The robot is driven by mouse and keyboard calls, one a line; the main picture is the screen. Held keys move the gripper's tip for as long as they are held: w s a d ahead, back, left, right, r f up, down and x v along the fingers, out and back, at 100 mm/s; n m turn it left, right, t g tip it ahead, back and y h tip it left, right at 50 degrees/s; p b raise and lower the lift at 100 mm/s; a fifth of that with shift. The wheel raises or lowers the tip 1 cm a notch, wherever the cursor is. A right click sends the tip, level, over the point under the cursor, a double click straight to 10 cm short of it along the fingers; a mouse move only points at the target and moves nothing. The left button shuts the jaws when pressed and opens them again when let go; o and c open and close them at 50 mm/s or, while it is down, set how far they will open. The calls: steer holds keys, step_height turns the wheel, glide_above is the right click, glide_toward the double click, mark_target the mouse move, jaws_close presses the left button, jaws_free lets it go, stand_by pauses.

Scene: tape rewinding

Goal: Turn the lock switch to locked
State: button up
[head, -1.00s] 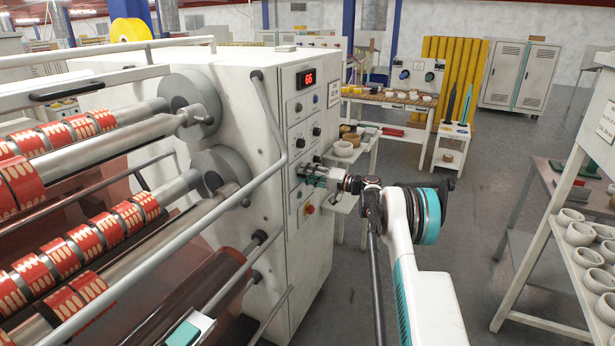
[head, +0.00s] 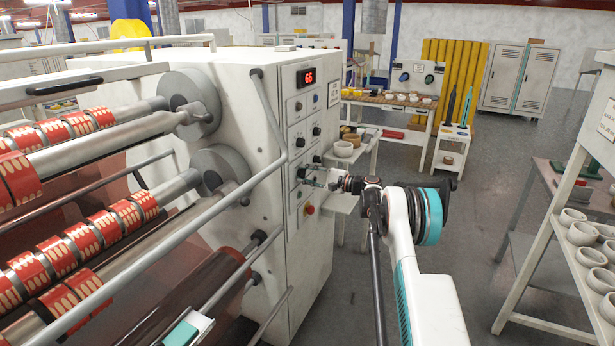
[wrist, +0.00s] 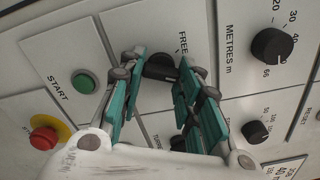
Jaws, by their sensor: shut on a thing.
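The lock switch is a dark knob (wrist: 159,68) on the light control panel, beside the partly hidden label "FREE". My gripper (wrist: 162,60) has its teal-padded fingers on both sides of this knob, and the jaws are shut on it. The knob's pointer and the rest of its label are hidden by the fingers, so I cannot read its setting. In the head view my gripper (head: 313,176) reaches the front panel of the white machine (head: 295,110), and the knob is hidden behind the fingers.
A green start button (wrist: 85,82) and a red stop button (wrist: 44,137) on yellow lie left of the fingers. The metres knob (wrist: 271,45) and a smaller knob (wrist: 255,132) are to the right. A handrail (head: 270,120) runs beside the panel.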

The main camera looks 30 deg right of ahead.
steer(key=shift+o, duration=0.2)
steer(key=shift+m, duration=0.5)
steer(key=shift+c, duration=0.2)
steer(key=o, duration=1.1)
steer(key=shift+d, duration=0.1)
steer(key=v, duration=1.2)
